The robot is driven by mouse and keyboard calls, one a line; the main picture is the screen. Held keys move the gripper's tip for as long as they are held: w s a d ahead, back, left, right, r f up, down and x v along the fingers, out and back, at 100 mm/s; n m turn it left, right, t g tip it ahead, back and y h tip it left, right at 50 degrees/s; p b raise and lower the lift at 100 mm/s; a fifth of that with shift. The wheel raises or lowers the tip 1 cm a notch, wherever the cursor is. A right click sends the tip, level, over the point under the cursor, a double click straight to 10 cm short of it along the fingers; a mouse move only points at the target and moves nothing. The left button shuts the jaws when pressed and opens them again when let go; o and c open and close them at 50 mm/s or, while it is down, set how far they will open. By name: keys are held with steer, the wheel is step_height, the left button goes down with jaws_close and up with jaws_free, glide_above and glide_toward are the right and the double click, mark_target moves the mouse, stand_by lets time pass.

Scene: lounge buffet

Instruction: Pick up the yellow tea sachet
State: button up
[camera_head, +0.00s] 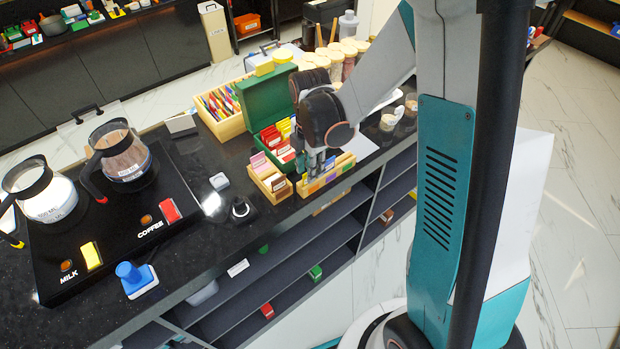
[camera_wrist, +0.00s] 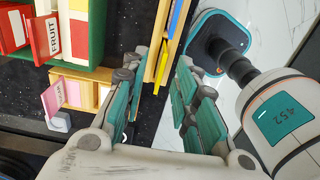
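A yellow sachet (camera_wrist: 162,60) stands on edge in a narrow wooden rack (camera_wrist: 154,42) in the wrist view, beside a blue sachet (camera_wrist: 177,18). The wooden rack (camera_head: 332,196) also shows at the counter's front edge in the head view, with small coloured sachets in it. My gripper (camera_head: 317,170) points down over this rack and hides part of it. In the wrist view my gripper (camera_wrist: 158,95) is open, with a finger on each side of the rack's end and the yellow sachet. I cannot tell whether either finger touches it.
A small wooden box (camera_head: 268,178) with pink and white packets stands left of the rack. Behind it is an open green box (camera_head: 268,95) with red packets. Lidded jars (camera_head: 345,52) stand further back. A coffee pot (camera_head: 122,160) and a milk pot (camera_head: 45,190) stand left.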

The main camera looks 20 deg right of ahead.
steer(key=shift+f, duration=1.4)
jaws_close()
steer(key=shift+r, duration=0.15)
